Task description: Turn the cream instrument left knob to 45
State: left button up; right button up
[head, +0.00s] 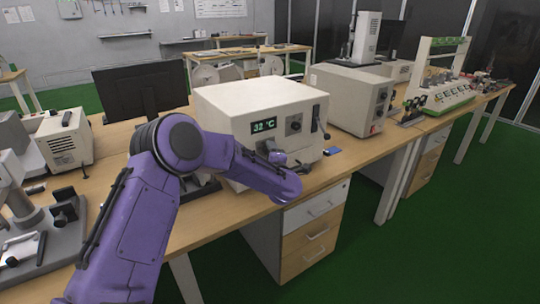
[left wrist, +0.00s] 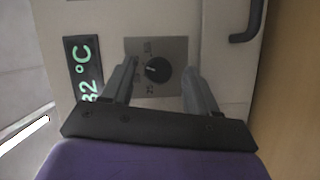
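The cream instrument (head: 250,103) stands on the wooden bench, its green display (head: 264,125) reading 32 °C. The display also shows in the left wrist view (left wrist: 84,72), turned sideways. There, a round black knob (left wrist: 158,70) sits on a grey scale plate with small numbers, beside the display. My left gripper (left wrist: 160,72) is open, one finger on each side of the knob, with gaps visible. Whether the fingertips reach around it in depth I cannot tell. In the head view my left gripper (head: 270,150) is at the lower front; another knob (head: 294,124) shows right of the display. My right gripper is not in view.
A dark handle (head: 317,118) stands out at the instrument's right front; a dark bent handle (left wrist: 257,22) shows in the wrist view. A second cream box (head: 352,98) is to the right, a black monitor (head: 140,90) to the left. Drawers (head: 312,220) are below the bench.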

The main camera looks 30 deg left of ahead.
pick_arm(q)
jog(key=b+v, duration=0.1)
jog(key=v, duration=0.9)
jog(key=shift+s+d, duration=0.15)
jog(key=s+d+f+m+g+h, duration=0.1)
jog(key=s+d+f+m+h, duration=0.15)
jog(key=s+f+m, duration=0.4)
jog(key=s+d+f+m+g+h, duration=0.1)
jog(key=s+f+m+h, duration=0.2)
jog(key=f, duration=0.6)
jog(key=s+d+f+m+g+h, duration=0.1)
jog(key=s+d+f+m+h, duration=0.1)
jog(key=s+f+m, duration=0.45)
jog(key=s+f+g, duration=0.2)
jog(key=s+f, duration=0.2)
jog(key=s, duration=0.3)
jog(key=s+f+m+g+h+p, duration=0.1)
jog(key=s+f, duration=0.3)
jog(key=s, duration=0.4)
jog(key=s+f+m+g, duration=0.1)
jog(key=s+f+g, duration=0.2)
jog(key=s, duration=0.4)
jog(key=shift+s+a+f, duration=0.4)
jog(key=shift+f, duration=0.3)
